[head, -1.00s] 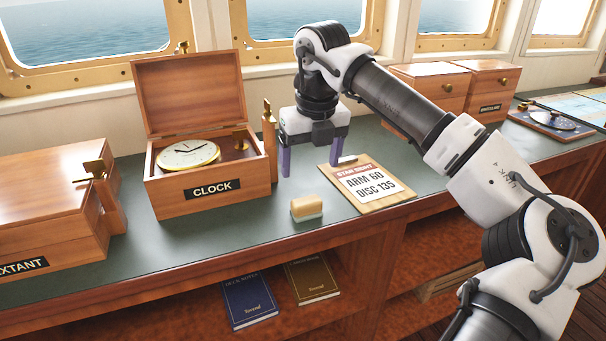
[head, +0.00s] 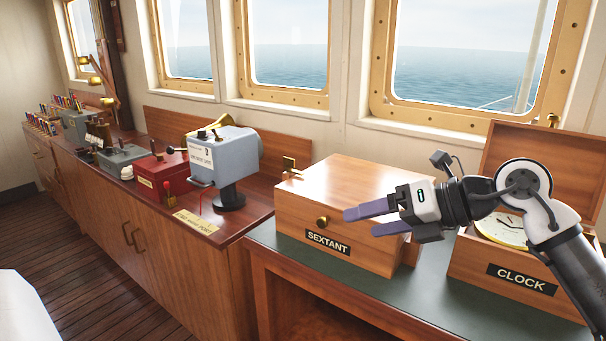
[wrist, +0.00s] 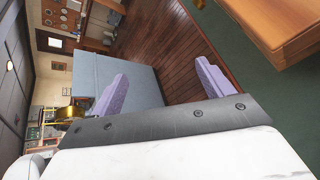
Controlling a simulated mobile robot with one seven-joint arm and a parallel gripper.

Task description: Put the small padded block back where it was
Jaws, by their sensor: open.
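The small padded block is not in view in either current picture. My gripper (head: 359,221) is open and empty, with its purple fingers pointing left in front of the sextant case (head: 345,190) in the head view. In the wrist view, the two fingers (wrist: 158,85) are spread apart with nothing held between them. The sextant case is closed. The clock case (head: 480,262) stands to its right with its lid up, partly hidden by my arm.
A grey-blue lamp housing (head: 226,155) and a red box (head: 162,176) stand on the wooden cabinet at left. Green counter (head: 400,292) is bare before the cases.

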